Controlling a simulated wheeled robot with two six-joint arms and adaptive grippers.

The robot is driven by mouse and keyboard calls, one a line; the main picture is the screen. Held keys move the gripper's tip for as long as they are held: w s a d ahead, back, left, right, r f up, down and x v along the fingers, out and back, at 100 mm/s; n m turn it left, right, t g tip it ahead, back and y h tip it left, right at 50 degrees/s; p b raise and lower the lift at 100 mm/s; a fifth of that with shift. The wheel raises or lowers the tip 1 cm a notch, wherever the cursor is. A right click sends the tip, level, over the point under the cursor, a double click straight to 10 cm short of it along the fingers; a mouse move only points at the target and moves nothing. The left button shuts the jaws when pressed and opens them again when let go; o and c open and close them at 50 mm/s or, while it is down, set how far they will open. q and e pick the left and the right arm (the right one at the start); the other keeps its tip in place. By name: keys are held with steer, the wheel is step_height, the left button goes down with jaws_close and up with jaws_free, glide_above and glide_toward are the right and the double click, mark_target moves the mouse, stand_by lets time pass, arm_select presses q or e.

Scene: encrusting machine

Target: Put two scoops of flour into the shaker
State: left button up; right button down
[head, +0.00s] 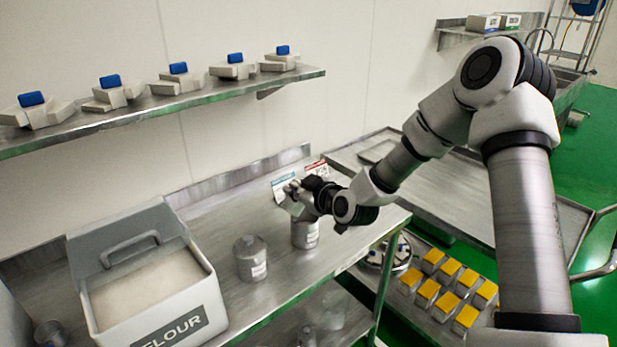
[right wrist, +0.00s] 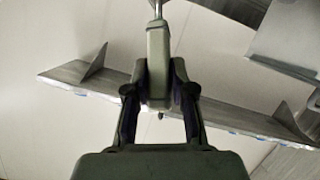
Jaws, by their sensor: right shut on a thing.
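My right gripper (head: 297,192) is shut on a grey handle (right wrist: 158,60) with a thin metal shaft at its top, which looks like the scoop. The scoop's bowl is out of the right wrist view, and whether it holds flour cannot be told. In the head view the gripper is just above a metal canister (head: 305,236), partly hiding its top. A second metal canister (head: 250,262) stands to its left. I cannot tell for sure which one is the shaker. The open flour bin (head: 205,300) at the lower left holds pale flour (head: 140,275). My left gripper is out of view.
Small cards (head: 283,186) stand behind the gripper on the steel table (head: 290,280). A wall shelf (head: 190,100) carries several blue-topped containers. To the right are a steel side table (head: 450,200) and several yellow-topped boxes (head: 450,268) lower down. A metal cup (head: 48,333) is left of the bin.

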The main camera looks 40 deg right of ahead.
steer(key=a+f+n+t+h+b, duration=0.1)
steer(key=a+f+n+h+b, duration=0.2)
steer(key=a+f+n+b, duration=0.25)
steer(key=shift+n+t, duration=0.3)
steer(key=shift+n, duration=0.15)
steer(key=r+p, duration=0.2)
steer(key=r, duration=0.1)
steer(key=r+p, duration=0.1)
steer(key=r, duration=0.1)
steer(key=shift+s+d+r+p, duration=0.1)
steer(key=shift+s+d+p, duration=0.05)
steer(key=shift+s+p, duration=0.2)
steer(key=shift+w, duration=0.1)
